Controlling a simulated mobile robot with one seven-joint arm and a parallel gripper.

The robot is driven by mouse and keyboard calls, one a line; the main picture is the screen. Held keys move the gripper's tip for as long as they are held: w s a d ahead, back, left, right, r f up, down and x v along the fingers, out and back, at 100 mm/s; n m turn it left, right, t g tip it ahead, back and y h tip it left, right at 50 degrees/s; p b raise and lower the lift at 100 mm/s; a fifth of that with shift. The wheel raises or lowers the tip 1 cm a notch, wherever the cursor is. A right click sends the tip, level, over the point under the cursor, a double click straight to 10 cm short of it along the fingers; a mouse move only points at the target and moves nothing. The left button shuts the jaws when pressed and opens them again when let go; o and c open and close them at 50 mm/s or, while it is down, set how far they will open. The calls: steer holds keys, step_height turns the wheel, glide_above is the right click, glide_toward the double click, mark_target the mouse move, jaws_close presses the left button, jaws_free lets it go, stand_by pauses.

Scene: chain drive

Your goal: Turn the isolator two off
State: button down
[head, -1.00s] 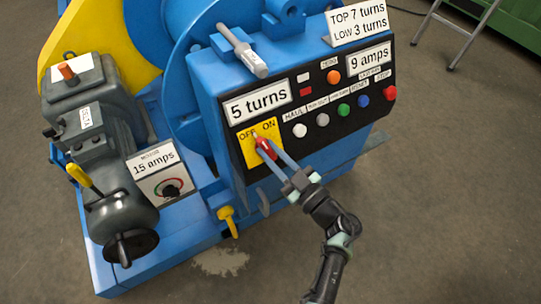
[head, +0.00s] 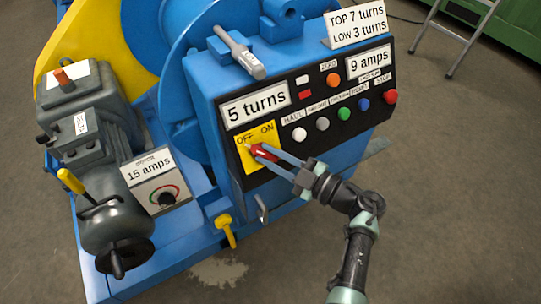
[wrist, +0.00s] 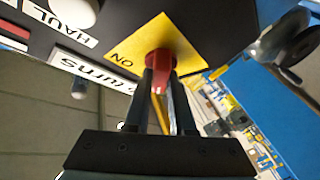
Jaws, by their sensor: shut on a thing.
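The isolator is a yellow plate (head: 249,163) marked OFF and ON with a red handle (head: 264,153), at the lower left of the black control panel. My gripper (head: 258,149) reaches in from the lower right with its fingers shut on the red handle. The tip end of the handle lies toward the OFF side. In the wrist view, the red handle (wrist: 158,70) sits between the two fingers against the yellow plate (wrist: 130,48). Only the ON label is readable there; the fingers and handle hide part of the plate.
A row of push buttons, including a white one (head: 299,134) and a red one (head: 390,97), lies right of the isolator. Open floor lies at the right.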

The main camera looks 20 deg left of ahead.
steer(key=c, duration=0.8)
jaws_free()
steer(key=shift+o, duration=0.2)
steer(key=v, duration=1.3)
steer(key=shift+p, duration=0.45)
steer(key=shift+s+r, duration=0.1)
